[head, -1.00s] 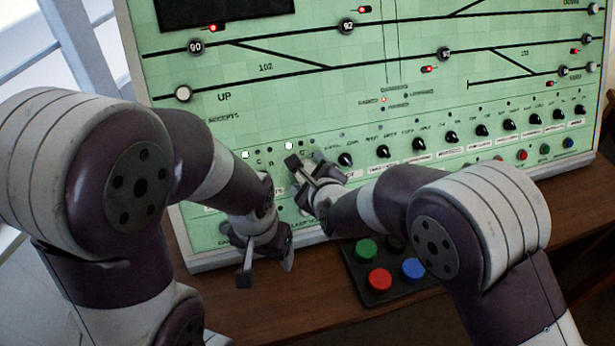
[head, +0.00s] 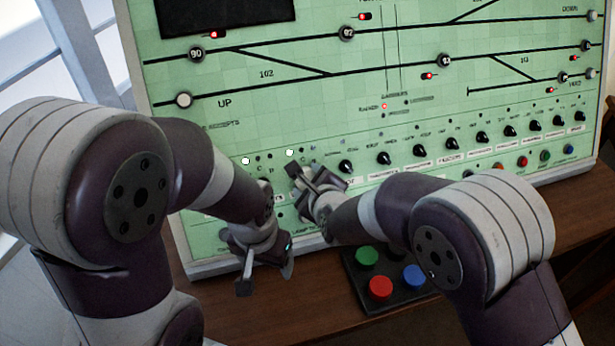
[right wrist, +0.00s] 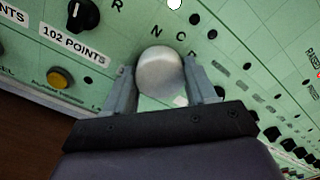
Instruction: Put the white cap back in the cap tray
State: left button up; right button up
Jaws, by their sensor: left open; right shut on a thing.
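My right gripper (head: 316,181) is in front of the lower part of the green panel (head: 300,110). In the right wrist view its fingers (right wrist: 160,88) are shut on a round white cap (right wrist: 160,70), close to the panel face near the letters N and C. In the head view the cap is not clearly visible. The black cap tray (head: 361,297) lies on the wooden desk below, with a green cap (head: 367,257), a red cap (head: 380,287) and a blue cap (head: 413,275). My right arm partly covers its back right corner. My left gripper (head: 266,276) is open and empty, left of the tray.
A row of black knobs (head: 431,149) runs along the panel. Small coloured buttons (head: 545,155) sit at its lower right. The brown wooden desk (head: 235,310) is clear between my left gripper and the tray. My arms are close together in front of the panel.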

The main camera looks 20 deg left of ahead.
jog(key=p+v, duration=0.1)
jog(key=v, duration=0.6)
jog(key=shift+s, duration=0.2)
jog(key=shift+w+d, duration=0.1)
jog(key=shift+d, duration=0.05)
